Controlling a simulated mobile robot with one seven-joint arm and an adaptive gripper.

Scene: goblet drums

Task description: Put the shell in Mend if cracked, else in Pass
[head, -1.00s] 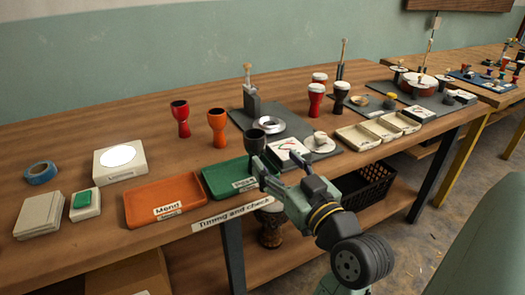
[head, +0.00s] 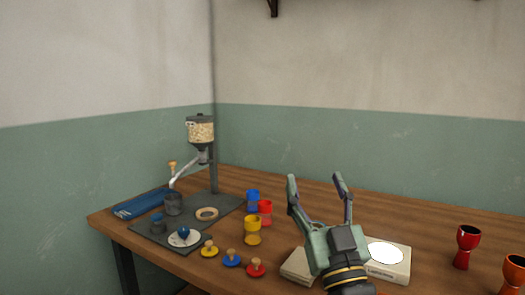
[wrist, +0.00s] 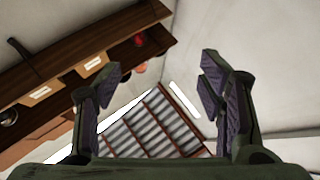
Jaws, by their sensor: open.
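A dark red goblet-shaped shell (head: 467,246) stands upright at the right of the bench in the head view. An orange goblet shell (head: 514,272) stands nearer, cut by the right edge. No crack can be made out on either at this size. The Mend and Pass trays are out of view. My gripper (head: 316,186) is raised in the head view, open and empty, left of both shells. In the wrist view my open gripper (wrist: 160,80) has nothing between its fingers.
A pale box with a white disc (head: 385,253) stands right of my gripper, partly behind it. A grey board (head: 195,222) with a hopper stand (head: 200,135) is at left. Small blue, red and yellow cups (head: 252,232) and knobbed discs (head: 231,258) stand between. A wall shelf (wrist: 75,75) shows in the wrist view.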

